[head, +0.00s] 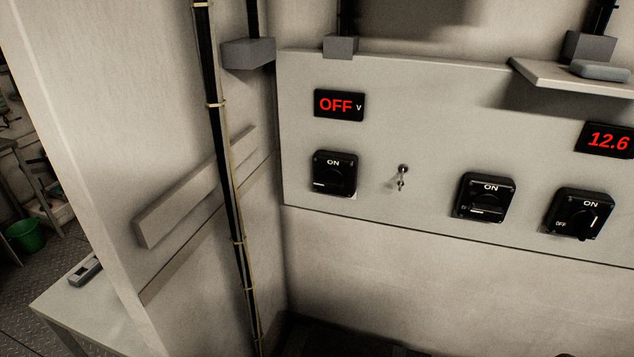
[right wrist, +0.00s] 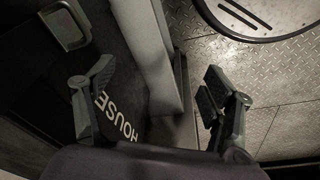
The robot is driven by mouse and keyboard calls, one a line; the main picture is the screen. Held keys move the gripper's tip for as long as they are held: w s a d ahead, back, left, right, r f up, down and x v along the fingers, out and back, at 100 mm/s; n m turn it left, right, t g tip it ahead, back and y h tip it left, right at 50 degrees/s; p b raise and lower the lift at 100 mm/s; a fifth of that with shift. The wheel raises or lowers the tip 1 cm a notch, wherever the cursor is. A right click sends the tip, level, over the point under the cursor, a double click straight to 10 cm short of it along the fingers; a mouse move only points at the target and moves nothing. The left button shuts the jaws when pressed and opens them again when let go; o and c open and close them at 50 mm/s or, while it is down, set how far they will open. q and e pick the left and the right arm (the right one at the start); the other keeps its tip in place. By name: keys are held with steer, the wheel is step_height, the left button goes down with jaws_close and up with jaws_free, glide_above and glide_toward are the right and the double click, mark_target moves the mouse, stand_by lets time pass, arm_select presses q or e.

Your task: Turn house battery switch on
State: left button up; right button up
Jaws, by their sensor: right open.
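Three black rotary switches are on the pale wall panel (head: 440,110) in the head view. The left switch (head: 334,174) sits under a red display reading OFF (head: 339,105); its white mark lies level at lower left. The middle switch (head: 484,197) also has a level mark. The right switch (head: 578,213) has an upright mark towards ON. No house label is readable on the panel. My left gripper is not in view.
A small metal toggle (head: 402,177) is between the left and middle switches. A second display reads 12.6 (head: 608,140). A shelf (head: 540,75) juts out at upper right. A cable (head: 222,150) runs down the left wall. A grey handle (right wrist: 68,28) shows in the wrist view.

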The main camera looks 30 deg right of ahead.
steer(key=w+r+n+t+p, duration=0.1)
steer(key=w+r, duration=0.2)
steer(key=r, duration=0.6)
steer(key=w+r+n+p, duration=0.1)
steer(key=w+r, duration=0.3)
steer(key=r, duration=0.5)
steer(key=n+t+h, duration=0.8)
steer(key=n+h, duration=0.6)
steer(key=n, duration=0.8)
glide_toward(327, 184)
steer(key=shift+t, duration=0.3)
steer(key=p+x, duration=0.5)
steer(key=x, duration=0.4)
steer(key=shift+w+d+f, duration=0.1)
steer(key=shift+d, duration=0.3)
steer(key=shift+c, duration=0.6)
